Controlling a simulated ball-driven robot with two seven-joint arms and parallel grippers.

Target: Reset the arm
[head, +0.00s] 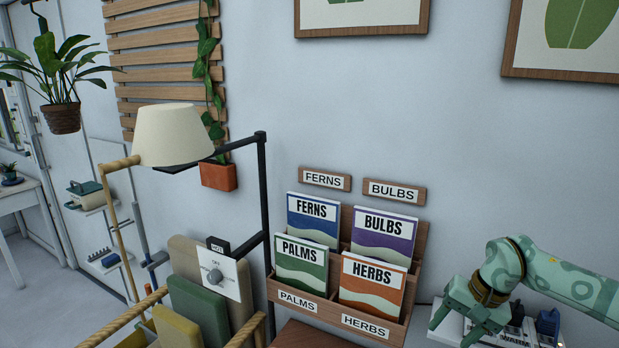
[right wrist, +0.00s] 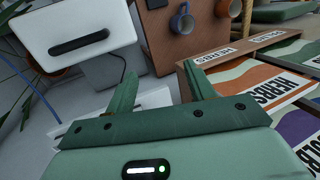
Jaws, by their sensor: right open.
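My right arm comes in from the right in the head view, with its green gripper (head: 458,325) to the right of the seed-packet rack and low in the picture. In the right wrist view the two fingers of the gripper (right wrist: 160,88) stand apart with nothing between them. The gripper is open and empty. My left gripper is not in view.
A wooden rack (head: 421,250) holds fern, bulb, palm and herb packets left of my right gripper. A white device (head: 500,326) lies under it, partly hidden. A lamp (head: 172,135) and a black post (head: 264,190) stand further left. The wall is close behind.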

